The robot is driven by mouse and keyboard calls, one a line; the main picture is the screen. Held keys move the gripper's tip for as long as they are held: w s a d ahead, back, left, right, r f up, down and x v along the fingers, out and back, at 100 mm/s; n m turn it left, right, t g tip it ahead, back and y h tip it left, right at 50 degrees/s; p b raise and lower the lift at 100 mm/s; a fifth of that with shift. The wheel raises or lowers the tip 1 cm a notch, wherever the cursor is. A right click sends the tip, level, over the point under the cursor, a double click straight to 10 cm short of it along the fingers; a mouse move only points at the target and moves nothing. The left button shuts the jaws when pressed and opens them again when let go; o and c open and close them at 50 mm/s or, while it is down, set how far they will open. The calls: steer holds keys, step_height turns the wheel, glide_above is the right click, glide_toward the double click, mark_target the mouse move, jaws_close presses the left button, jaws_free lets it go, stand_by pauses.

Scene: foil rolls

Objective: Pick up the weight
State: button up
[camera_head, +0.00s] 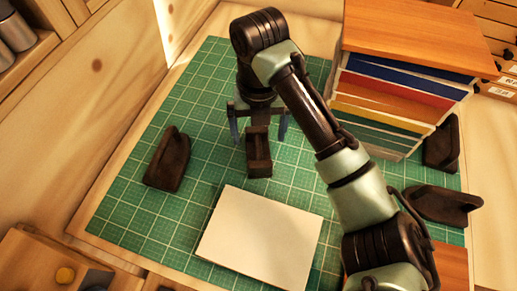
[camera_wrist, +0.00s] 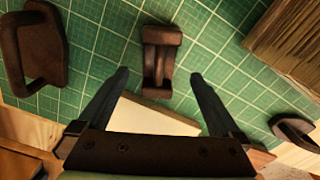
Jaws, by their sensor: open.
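A dark brown weight (camera_head: 259,158) with a raised handle bar lies on the green cutting mat (camera_head: 135,215), behind the white pad. It also shows at the top middle of the wrist view (camera_wrist: 161,50). My gripper (camera_head: 258,137) is open and empty, with its fingers apart to the left and right of this weight in the head view. In the wrist view my fingertips (camera_wrist: 160,75) spread wider than the weight, with clear gaps on both sides and no visible contact. How high the tips are above the mat is hard to tell.
Other similar weights lie at the left (camera_head: 168,160), right (camera_head: 438,204) and far right (camera_head: 441,145). A white pad (camera_head: 262,240) lies in front. A stack of coloured boards (camera_head: 405,85) stands at the back right. The mat's left side has free room.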

mark_target(259, 146)
steer(key=shift+s+f+p, duration=0.1)
steer(key=shift+f+p, duration=0.55)
steer(key=shift+f, duration=2.75)
jaws_close()
steer(key=shift+r, duration=0.15)
